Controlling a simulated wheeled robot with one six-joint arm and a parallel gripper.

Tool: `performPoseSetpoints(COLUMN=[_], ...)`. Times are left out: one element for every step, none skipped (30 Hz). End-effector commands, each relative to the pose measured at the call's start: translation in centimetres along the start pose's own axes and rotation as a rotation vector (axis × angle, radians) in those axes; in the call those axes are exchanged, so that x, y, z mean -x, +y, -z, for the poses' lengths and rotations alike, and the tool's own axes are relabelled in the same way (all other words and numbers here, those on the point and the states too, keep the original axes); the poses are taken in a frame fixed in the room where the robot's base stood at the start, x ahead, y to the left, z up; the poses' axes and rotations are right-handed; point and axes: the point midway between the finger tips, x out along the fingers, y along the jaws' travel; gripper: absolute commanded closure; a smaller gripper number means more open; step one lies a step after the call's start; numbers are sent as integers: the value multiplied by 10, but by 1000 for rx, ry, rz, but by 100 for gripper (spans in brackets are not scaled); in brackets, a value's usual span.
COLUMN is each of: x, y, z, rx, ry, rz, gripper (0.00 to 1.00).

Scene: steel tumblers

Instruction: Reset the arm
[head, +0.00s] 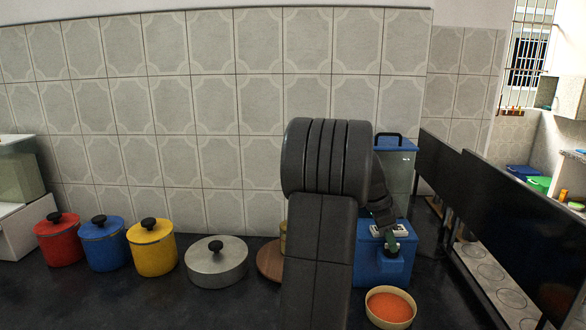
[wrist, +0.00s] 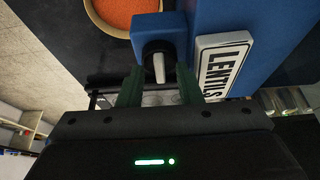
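My gripper (wrist: 159,80) shows two dark green fingers, spread apart. In the head view my gripper (head: 391,246) is at the front of the blue dispenser base (head: 372,270), partly hidden by my arm. The fingers are on either side of the dispenser's dark round knob with a pale lever (wrist: 158,66). I see a gap between the fingers; contact with the knob cannot be made out. A white label reading "LENTILS" (wrist: 222,66) is beside them. My arm rises in the middle of the head view and bends down to the dispenser.
A bowl of orange lentils (head: 390,306) stands in front of the dispenser. Red (head: 59,242), blue (head: 104,245) and yellow (head: 152,249) canisters and a lidded steel pot (head: 216,264) stand to the left. A round wooden piece (head: 269,260) is partly behind my arm. A dark panel (head: 500,215) stands right.

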Motion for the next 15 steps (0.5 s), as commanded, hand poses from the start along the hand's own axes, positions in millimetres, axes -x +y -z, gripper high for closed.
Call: performPoseSetpoints(x=[2, 3, 6, 9, 13, 19, 23, 29, 36, 42, 48, 56, 62, 68, 76], y=[0, 0, -1, -1, -1, -1, -1, -1, -1, -2, -1, -1, -2, -2, -1], z=[0, 0, 0, 0, 0, 0, 0, 0, 0, 0, 0, 0, 0, 0, 0], rx=[-1, -1, -2, -4, -5, -4, -4, -4, -4, -4, -4, -5, -4, -4, -4], ry=[0, 0, 0, 1, 1, 1, 1, 1, 1, 1, 1, 1, 1, 0, 0], rz=[1, 1, 1, 2, 3, 3, 3, 4, 4, 4, 3, 5, 4, 5, 4], gripper=[68, 68, 68, 68, 68, 68, 68, 68, 68, 68, 68, 68, 68, 68, 68])
